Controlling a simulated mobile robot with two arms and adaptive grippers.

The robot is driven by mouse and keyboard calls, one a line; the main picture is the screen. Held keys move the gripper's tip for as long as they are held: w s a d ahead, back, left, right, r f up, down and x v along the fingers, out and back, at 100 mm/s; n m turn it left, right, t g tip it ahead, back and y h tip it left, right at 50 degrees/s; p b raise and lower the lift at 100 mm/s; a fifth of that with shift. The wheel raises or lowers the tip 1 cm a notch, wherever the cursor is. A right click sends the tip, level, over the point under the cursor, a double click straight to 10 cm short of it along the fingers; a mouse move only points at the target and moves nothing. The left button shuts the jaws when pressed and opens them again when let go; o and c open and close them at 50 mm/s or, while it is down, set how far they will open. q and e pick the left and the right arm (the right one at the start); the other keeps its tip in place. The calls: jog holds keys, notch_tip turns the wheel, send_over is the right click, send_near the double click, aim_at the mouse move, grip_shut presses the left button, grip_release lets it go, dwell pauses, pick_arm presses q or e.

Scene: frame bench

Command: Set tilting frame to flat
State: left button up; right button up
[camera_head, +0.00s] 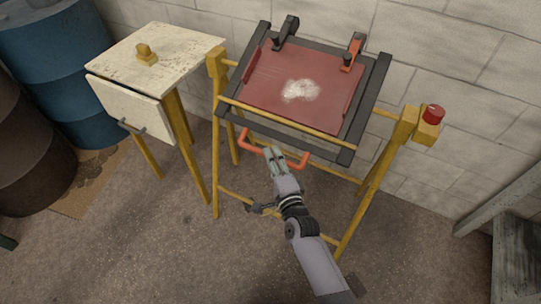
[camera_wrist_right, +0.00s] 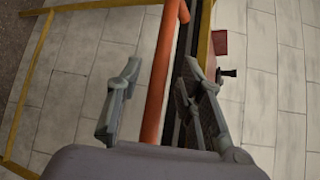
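The tilting frame (camera_head: 345,152) is a dark grey rectangular frame holding a red panel (camera_head: 265,82) with a pale patch, mounted on a yellow stand (camera_head: 216,150). It looks tilted, its near edge lower than its far edge. An orange handle (camera_head: 248,147) hangs off its near edge. My right gripper (camera_head: 273,152) is at the middle of this handle. In the right wrist view, the orange handle bar (camera_wrist_right: 162,75) runs between the two spread fingers (camera_wrist_right: 155,90), with gaps on both sides. My left gripper is not in view.
A red button on a yellow box (camera_head: 432,115) is at the stand's right. A white-topped side table (camera_head: 185,50) and blue barrel (camera_head: 60,60) stand left. A block wall (camera_head: 440,50) is close behind.

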jog(key=shift+x, duration=1)
jog(key=shift+c, duration=0.6)
grip_shut()
